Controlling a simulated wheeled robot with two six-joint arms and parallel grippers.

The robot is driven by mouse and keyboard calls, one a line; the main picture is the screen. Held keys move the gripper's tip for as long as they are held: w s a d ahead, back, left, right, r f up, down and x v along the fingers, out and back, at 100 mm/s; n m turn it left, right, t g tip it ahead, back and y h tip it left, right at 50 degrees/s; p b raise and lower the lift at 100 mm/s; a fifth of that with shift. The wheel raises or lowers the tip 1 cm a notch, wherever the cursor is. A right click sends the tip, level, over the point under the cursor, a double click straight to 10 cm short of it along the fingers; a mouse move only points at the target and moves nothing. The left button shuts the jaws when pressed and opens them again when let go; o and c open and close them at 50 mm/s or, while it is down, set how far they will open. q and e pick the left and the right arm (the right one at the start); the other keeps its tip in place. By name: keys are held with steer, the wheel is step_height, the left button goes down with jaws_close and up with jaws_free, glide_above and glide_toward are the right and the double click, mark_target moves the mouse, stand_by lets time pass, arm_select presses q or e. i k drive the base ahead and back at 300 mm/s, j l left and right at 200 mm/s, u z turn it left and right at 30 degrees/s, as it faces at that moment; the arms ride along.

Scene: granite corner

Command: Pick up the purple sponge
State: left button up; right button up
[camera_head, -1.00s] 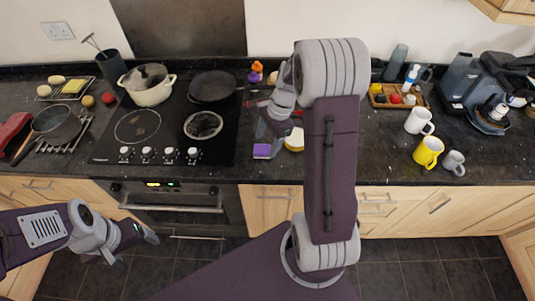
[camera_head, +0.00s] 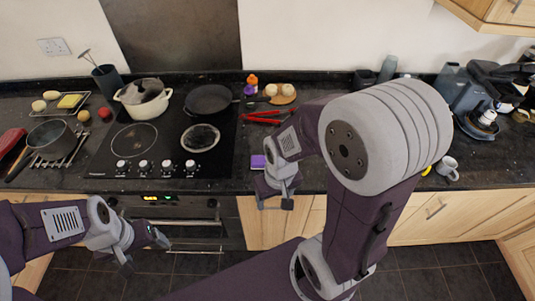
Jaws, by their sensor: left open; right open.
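The purple sponge (camera_head: 258,162) lies on the dark counter, just right of the hob and near the front edge. My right gripper (camera_head: 275,204) is open and empty. It hangs in front of the counter's front edge, a little below and right of the sponge in the picture, apart from it. My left gripper (camera_head: 142,249) is open and empty, low in front of the oven and far from the sponge.
The black hob (camera_head: 160,140) carries a cream pot (camera_head: 144,99) and a frying pan (camera_head: 209,100). Red tongs (camera_head: 264,117) and a round board (camera_head: 283,97) lie behind the sponge. My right arm hides much of the counter on the right, where a grey mug (camera_head: 447,168) shows.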

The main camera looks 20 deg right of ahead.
mark_target(257, 162)
steer(key=z, duration=0.8)
steer(key=i+u, duration=0.15)
steer(key=u, duration=0.2)
steer(key=i+u, duration=0.1)
steer(key=u, duration=0.25)
steer(key=i+l+u, duration=0.1)
steer(key=u, duration=0.25)
